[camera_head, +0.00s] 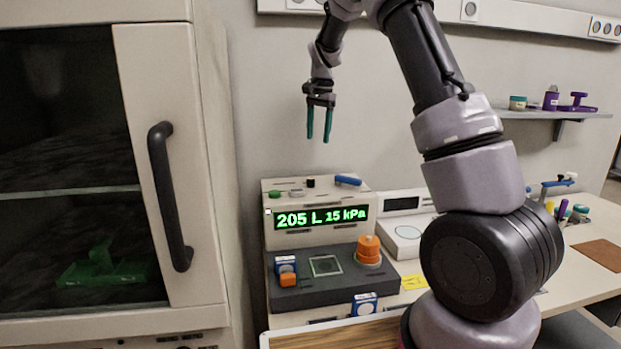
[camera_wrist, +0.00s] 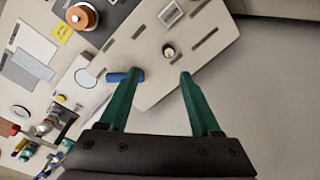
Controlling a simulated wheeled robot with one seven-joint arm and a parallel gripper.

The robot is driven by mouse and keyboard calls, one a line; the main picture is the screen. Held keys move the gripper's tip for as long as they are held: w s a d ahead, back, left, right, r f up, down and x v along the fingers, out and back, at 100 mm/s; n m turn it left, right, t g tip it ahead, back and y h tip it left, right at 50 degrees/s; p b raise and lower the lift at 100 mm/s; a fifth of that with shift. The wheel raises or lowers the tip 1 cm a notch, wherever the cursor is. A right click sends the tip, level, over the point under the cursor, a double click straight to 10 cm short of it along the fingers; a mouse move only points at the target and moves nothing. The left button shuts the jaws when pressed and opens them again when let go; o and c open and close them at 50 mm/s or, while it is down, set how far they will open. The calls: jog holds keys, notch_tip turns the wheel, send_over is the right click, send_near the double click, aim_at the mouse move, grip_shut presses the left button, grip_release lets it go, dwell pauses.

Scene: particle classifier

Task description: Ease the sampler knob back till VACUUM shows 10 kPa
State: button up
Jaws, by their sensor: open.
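The sampler is a cream box (camera_head: 297,238) with a dark base, and its green display (camera_head: 320,217) reads 205 L and 15 kPa. A round orange knob (camera_head: 368,248) stands on the right of the dark base; it also shows in the wrist view (camera_wrist: 82,16) at the top left. I cannot read any label by it. A small black knob (camera_head: 311,182) stands on the box top and shows in the wrist view (camera_wrist: 169,50). My gripper (camera_head: 319,138) is open and empty, pointing down above the box and apart from it. Its green fingers (camera_wrist: 160,74) show in the wrist view.
A blue handle (camera_head: 348,181) and a green button (camera_head: 275,194) are on the box top. A white scale (camera_head: 405,232) stands right of the sampler, and a cabinet (camera_head: 170,100) with a black handle stands left.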

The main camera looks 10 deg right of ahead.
jog(key=h, duration=0.1)
send_near(311, 182)
jog(key=shift+g, duration=0.4)
jog(key=f, duration=0.3)
jog(key=w+f, duration=0.1)
jog(key=f, duration=0.1)
jog(key=w+f, duration=0.1)
jog(key=f, duration=0.2)
jog(key=shift+d+f, duration=0.2)
jog(key=shift+f, duration=0.15)
grip_shut()
